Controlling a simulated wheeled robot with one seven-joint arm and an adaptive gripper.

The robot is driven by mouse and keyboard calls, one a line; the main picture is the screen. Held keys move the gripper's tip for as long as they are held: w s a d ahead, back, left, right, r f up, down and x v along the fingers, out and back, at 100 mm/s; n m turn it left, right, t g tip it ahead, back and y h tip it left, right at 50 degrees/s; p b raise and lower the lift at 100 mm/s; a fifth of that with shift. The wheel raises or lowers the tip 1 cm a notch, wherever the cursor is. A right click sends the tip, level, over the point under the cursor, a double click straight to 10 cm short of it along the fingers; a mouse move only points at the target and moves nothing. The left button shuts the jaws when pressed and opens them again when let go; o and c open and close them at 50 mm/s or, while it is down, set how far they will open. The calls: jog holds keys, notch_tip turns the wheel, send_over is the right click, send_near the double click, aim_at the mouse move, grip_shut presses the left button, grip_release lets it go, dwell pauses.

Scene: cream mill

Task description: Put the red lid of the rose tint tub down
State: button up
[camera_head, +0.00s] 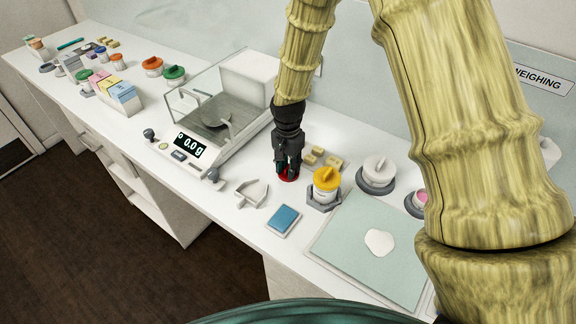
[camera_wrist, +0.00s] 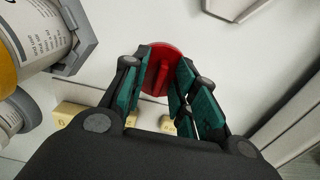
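The red lid (camera_head: 289,177), a round disc with a raised grip bar, lies flat at the white counter's surface, just left of the yellow-lidded tub. In the wrist view the red lid (camera_wrist: 161,72) shows between the fingertips. My gripper (camera_head: 288,166) points straight down over it. In the wrist view my gripper (camera_wrist: 163,72) has its teal fingers apart on both sides of the bar, with a visible gap. A tub with pink contents (camera_head: 421,197), seemingly the rose tint tub, stands in a grey holder at the right, partly hidden by my arm.
The balance (camera_head: 215,130) stands left; a pale green mat (camera_head: 350,263) lies front right.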

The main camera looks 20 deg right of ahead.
aim_at(288, 167)
notch_tip(288, 167, up, 12)
jog(key=b, duration=0.3)
jog(key=shift+b, duration=0.4)
dwell(0.4)
